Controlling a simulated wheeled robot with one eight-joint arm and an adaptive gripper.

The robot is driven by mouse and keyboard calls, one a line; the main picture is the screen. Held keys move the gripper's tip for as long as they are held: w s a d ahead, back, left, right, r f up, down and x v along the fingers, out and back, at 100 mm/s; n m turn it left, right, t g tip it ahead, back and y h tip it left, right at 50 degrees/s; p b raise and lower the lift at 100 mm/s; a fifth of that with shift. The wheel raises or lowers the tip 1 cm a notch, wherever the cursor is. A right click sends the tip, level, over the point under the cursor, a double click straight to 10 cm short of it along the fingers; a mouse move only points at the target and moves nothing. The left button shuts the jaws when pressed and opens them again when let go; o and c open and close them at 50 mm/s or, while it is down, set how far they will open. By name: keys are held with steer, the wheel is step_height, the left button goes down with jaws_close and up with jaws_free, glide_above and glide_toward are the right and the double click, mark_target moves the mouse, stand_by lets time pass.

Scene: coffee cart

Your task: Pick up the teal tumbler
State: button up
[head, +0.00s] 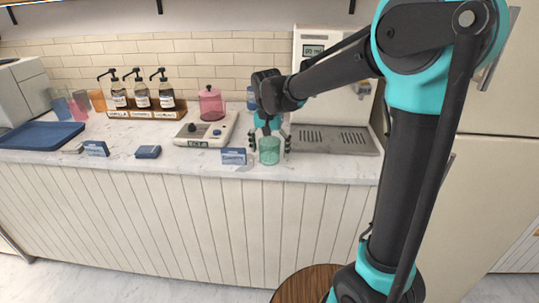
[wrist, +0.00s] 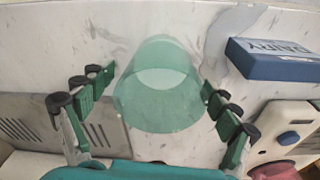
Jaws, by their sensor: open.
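The teal tumbler (head: 269,151) is a see-through green cup standing upright on the marble counter near its front edge. In the wrist view the tumbler (wrist: 160,88) sits in the middle, between the fingers. My gripper (head: 269,143) is over it with one finger on each side. The tumbler appears empty.
A machine with a drip grate (head: 335,139) is at right. A blue tray (head: 40,135) lies far left.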

steer(key=shift+f, duration=0.3)
steer(key=shift+c, duration=0.6)
steer(key=c, duration=1.3)
steer(key=shift+c, duration=0.2)
steer(key=shift+r, duration=0.25)
